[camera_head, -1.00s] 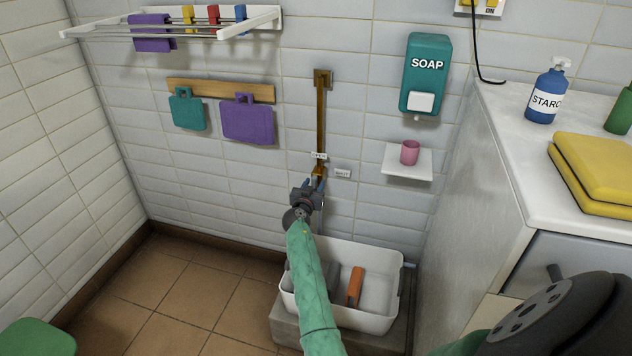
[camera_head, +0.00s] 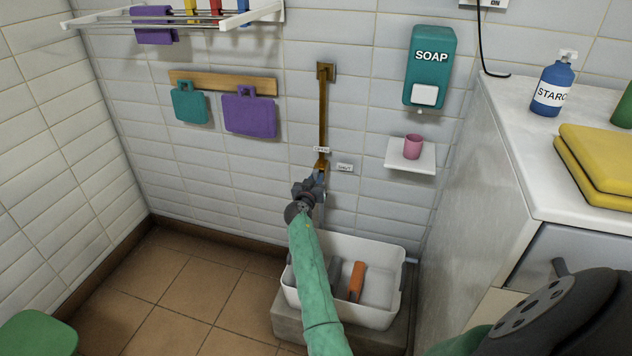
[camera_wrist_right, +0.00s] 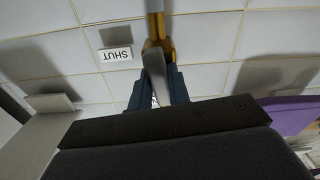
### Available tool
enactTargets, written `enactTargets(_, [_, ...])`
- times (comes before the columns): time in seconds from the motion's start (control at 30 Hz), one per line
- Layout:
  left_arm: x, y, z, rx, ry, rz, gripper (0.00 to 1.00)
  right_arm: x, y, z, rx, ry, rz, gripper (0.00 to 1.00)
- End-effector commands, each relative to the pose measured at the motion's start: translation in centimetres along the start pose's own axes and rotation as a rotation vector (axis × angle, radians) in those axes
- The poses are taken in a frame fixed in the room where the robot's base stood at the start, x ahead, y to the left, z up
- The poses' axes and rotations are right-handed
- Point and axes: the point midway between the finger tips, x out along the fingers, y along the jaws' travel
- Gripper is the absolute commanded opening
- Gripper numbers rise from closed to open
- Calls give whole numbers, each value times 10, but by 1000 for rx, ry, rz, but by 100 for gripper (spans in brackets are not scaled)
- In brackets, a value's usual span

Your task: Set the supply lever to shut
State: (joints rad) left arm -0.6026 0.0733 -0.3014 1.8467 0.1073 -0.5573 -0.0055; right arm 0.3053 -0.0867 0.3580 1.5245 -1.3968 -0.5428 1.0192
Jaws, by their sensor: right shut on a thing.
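The supply lever (camera_wrist_right: 154,72) is a grey handle below a brass valve (camera_wrist_right: 157,45) at the foot of a brown wall pipe (camera_head: 322,115). It points down, roughly in line with the pipe. A small label (camera_head: 321,149) sits by the pipe, its word too small to read clearly. The "SHUT" label (camera_head: 344,167) is to the right of the valve and shows upside down in the right wrist view (camera_wrist_right: 115,54). My right gripper (camera_head: 318,180) is at the lever, its blue fingers (camera_wrist_right: 166,88) shut on it, partly hiding it. My left gripper is not in view.
A white basin (camera_head: 378,318) with an orange-handled thing (camera_head: 356,282) is below my right arm. A small shelf (camera_head: 410,167) with a pink cup (camera_head: 413,147) and a soap dispenser (camera_head: 430,65) are to the right. A white counter (camera_head: 510,120) stands farther right.

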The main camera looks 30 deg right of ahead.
Motion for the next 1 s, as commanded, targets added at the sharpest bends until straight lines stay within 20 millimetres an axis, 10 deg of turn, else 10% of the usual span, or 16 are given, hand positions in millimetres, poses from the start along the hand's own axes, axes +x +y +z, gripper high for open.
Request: enactTargets(1.0, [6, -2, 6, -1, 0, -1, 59, 0, -2, -1, -943, 2, -1, 0])
